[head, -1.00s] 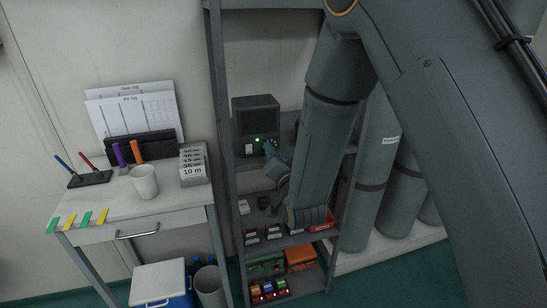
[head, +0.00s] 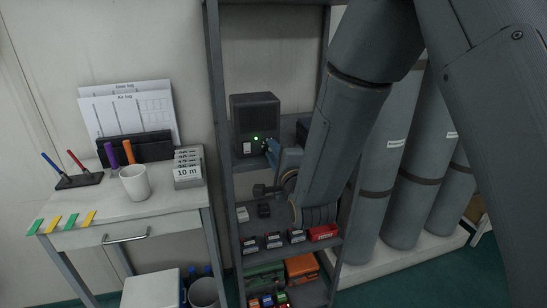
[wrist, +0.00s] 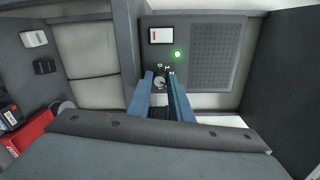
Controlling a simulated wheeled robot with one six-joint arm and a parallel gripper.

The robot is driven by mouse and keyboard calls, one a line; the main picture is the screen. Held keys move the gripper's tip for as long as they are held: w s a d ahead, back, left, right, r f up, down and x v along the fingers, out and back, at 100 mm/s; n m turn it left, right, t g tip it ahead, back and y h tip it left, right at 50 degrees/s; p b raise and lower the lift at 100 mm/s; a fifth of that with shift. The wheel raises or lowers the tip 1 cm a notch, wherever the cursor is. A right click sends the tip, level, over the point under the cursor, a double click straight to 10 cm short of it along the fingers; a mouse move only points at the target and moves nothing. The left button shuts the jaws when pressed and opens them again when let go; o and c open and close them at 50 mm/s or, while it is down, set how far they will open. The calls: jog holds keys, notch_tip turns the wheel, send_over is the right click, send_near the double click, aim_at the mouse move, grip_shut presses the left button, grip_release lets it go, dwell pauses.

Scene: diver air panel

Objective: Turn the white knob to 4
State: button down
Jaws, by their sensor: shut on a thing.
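A dark box-shaped unit (head: 255,112) with a lit green light stands on a shelf of the rack. In the wrist view its front shows a speaker grille, a small white meter with a red mark, the green light and a small knob (wrist: 159,82). The knob sits between the blue fingertips of my gripper (wrist: 160,88), which is shut on it. White marks surround the knob, too small to read, so its setting cannot be told. In the head view my gripper (head: 272,150) is at the unit's lower right front and hides the knob.
The grey rack (head: 215,150) has posts close to my arm. Lower shelves hold small boxes, a red box (head: 322,232) and an orange case (head: 301,268). Grey cylinders (head: 415,190) stand at right. A white table (head: 90,222) with a cup (head: 135,183) is at left.

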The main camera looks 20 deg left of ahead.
jog(key=m+b, duration=0.3)
jog(key=m, duration=0.3)
jog(key=shift+d+f+b, duration=0.1)
jog(key=shift+b, duration=0.25)
dwell(0.4)
jog(key=c, duration=1.6)
grip_release()
